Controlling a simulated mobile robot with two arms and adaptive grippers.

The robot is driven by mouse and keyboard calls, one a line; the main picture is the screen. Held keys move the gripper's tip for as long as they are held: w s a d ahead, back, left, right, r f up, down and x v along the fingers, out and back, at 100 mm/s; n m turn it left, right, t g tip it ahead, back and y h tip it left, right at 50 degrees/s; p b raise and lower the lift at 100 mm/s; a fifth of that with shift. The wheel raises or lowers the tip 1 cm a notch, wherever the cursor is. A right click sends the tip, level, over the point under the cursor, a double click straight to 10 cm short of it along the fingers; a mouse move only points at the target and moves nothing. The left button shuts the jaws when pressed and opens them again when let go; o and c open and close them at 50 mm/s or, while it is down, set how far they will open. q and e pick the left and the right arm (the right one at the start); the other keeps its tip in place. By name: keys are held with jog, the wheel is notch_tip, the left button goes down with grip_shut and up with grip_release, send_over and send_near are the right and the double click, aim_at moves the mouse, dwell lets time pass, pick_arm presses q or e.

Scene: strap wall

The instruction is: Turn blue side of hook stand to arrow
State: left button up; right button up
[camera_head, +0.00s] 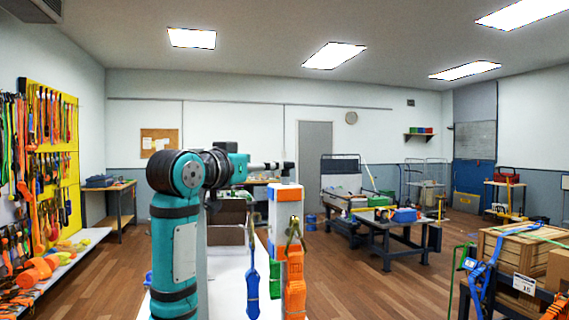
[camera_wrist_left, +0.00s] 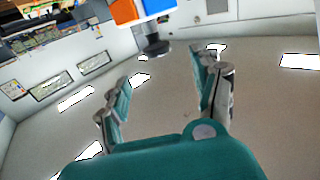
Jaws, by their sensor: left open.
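The hook stand (camera_head: 286,212) is a white post with an orange and blue block at its top, in the middle of the head view. A blue strap (camera_head: 252,272) and an orange strap (camera_head: 295,275) hang from it on hooks. Its orange and blue top also shows at the upper edge of the left wrist view (camera_wrist_left: 125,11). My left gripper (camera_head: 272,166) points right, at or just above the height of the stand's top. In the left wrist view its fingers (camera_wrist_left: 163,68) are spread and empty, apart from the stand. I cannot make out the arrow. My right gripper is out of view.
A white surface (camera_head: 230,290) lies below the stand. A yellow strap wall (camera_head: 62,140) with a shelf stands at the left. A dark workbench (camera_head: 392,226) and a wooden crate (camera_head: 510,255) stand at the right. The wooden floor (camera_head: 345,280) between them is clear.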

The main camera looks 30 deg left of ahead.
pick_arm(q)
jog(key=w+p, duration=0.1)
jog(key=w, duration=0.4)
jog(key=w+p, duration=0.1)
jog(key=w, duration=0.4)
jog(key=shift+w+a+r+p, duration=0.1)
jog(key=shift+w+a+p, duration=0.15)
jog(key=shift+p, duration=0.1)
jog(key=shift+w, duration=0.2)
jog(key=c, duration=1.3)
grip_shut()
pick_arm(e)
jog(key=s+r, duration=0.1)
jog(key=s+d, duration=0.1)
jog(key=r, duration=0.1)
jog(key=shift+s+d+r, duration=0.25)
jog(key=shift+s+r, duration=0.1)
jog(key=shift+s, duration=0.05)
